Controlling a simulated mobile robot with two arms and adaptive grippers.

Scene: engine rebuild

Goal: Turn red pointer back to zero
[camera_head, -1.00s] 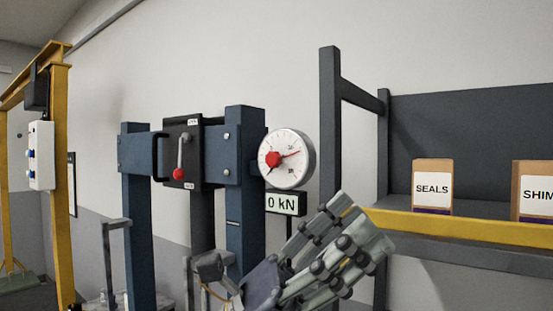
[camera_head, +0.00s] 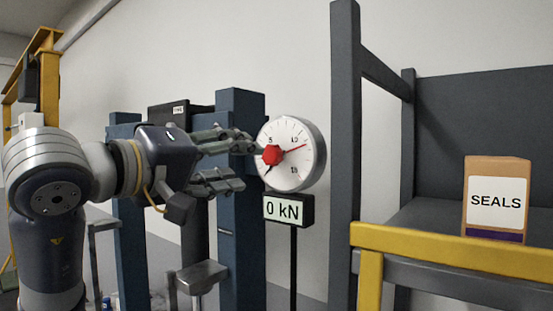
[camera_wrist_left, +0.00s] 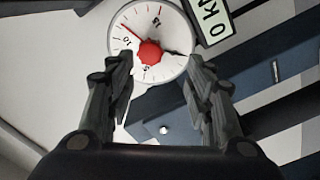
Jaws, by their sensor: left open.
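The round white dial gauge (camera_head: 298,160) is at the centre of the head view, with a red knob (camera_head: 272,155) in its middle. Its red pointer (camera_head: 295,149) slants up to the right, towards the larger numbers, and a short black needle (camera_head: 266,169) points down left. My left gripper (camera_head: 250,166) is open just left of the knob, its upper finger overlapping the dial's left edge. In the left wrist view, the knob (camera_wrist_left: 150,53) lies ahead between the two spread fingers (camera_wrist_left: 161,63); contact does not show. My right gripper is not in view.
A display reading 0 kN (camera_head: 284,210) sits under the gauge. The blue press post (camera_head: 241,240) stands just left of it. A dark shelf post (camera_head: 344,150) and yellow shelf rail (camera_head: 450,243) are to the right, with a SEALS box (camera_head: 496,165).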

